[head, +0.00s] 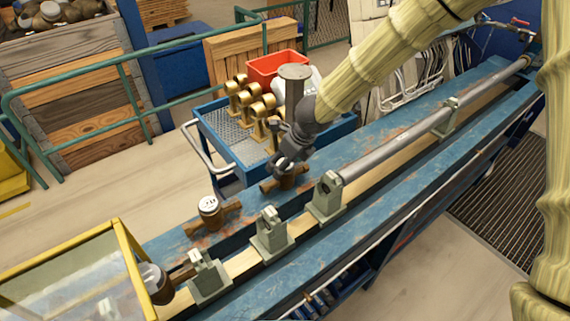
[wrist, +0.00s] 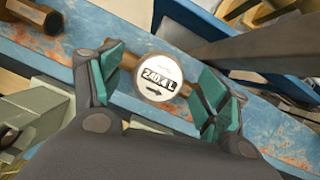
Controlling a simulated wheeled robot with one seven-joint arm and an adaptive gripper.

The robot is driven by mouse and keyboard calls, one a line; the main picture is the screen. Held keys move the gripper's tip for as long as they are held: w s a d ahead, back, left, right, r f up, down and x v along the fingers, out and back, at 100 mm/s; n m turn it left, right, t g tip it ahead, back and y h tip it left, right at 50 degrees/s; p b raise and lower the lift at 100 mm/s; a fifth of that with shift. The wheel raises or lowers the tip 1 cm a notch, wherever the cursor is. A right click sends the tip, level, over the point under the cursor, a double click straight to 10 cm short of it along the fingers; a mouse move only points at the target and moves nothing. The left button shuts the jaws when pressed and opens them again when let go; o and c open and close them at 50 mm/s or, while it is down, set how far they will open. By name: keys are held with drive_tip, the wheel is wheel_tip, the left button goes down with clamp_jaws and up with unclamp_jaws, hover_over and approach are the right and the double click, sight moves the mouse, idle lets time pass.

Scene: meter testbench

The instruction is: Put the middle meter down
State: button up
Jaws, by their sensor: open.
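A brown meter (head: 287,181) sits on the blue bench top, directly under my gripper (head: 289,162). In the wrist view this meter (wrist: 157,77) shows a white round dial reading about 240.4 L with an arrow, and its brown pipe ends lie to either side. My gripper (wrist: 160,88) is open, with a teal-padded finger on each side of the dial and gaps visible. A second brown meter with a white dial (head: 209,206) stands on the bench to the left. A third dark meter (head: 157,284) is at the lower left, partly behind the clear box.
Grey-green supports (head: 271,235) stand along the bench (head: 380,150), with a long grey pipe (head: 430,120) to the right. A yellow-framed clear box (head: 75,275) is at the lower left. A blue cart (head: 222,148) with brass fittings stands behind the bench.

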drive_tip(key=v, duration=1)
drive_tip(key=shift+r, duration=0.1)
